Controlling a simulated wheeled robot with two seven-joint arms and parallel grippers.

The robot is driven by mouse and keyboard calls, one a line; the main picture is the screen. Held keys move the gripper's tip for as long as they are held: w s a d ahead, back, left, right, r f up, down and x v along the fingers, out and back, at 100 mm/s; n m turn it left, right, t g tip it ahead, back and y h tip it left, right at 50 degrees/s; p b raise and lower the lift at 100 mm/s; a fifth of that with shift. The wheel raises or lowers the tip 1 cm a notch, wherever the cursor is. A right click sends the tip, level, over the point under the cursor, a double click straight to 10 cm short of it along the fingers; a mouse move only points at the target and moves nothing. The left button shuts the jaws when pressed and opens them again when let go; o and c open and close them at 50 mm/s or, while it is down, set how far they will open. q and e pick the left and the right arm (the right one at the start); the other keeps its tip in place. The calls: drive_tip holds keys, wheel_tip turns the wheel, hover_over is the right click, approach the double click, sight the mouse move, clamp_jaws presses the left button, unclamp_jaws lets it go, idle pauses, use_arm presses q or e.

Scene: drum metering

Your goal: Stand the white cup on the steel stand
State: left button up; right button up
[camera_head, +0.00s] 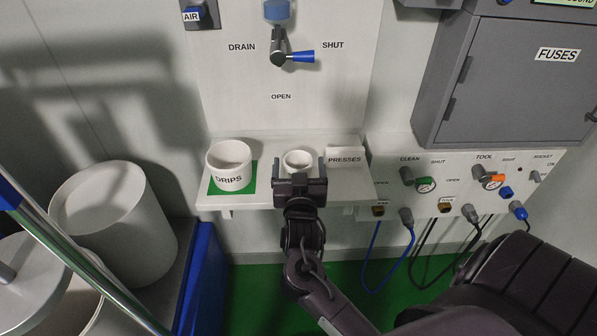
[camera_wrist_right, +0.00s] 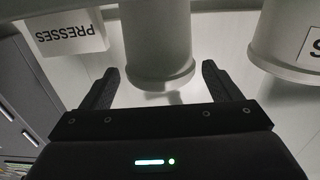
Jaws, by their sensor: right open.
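The small white cup (camera_head: 298,158) stands upright on the pale shelf (camera_head: 270,201), below the valve. My right gripper (camera_head: 299,170) is open at the shelf's front, with its fingers to the left and right of the cup. In the right wrist view the cup (camera_wrist_right: 157,45) lies just ahead of and between the spread fingertips (camera_wrist_right: 160,80); no grip on it shows. A larger white cup marked DRIPS (camera_head: 230,166) stands on a green mat (camera_head: 214,188) to the left. I cannot make out a steel stand. My left gripper is not in view.
A white block marked PRESSES (camera_head: 345,157) stands close right of the small cup. The valve lever (camera_head: 294,57) is above. A panel with knobs and cables (camera_head: 460,180) is at right. A large pale drum (camera_head: 112,222) and a chrome tube (camera_head: 85,258) are at left.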

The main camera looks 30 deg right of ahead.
sight(298, 153)
drive_tip(key=x, duration=0.4)
drive_tip(key=shift+w+f, duration=0.15)
drive_tip(key=shift+w, duration=0.05)
drive_tip(key=shift+c, duration=0.3)
drive_tip(key=c, duration=1.1)
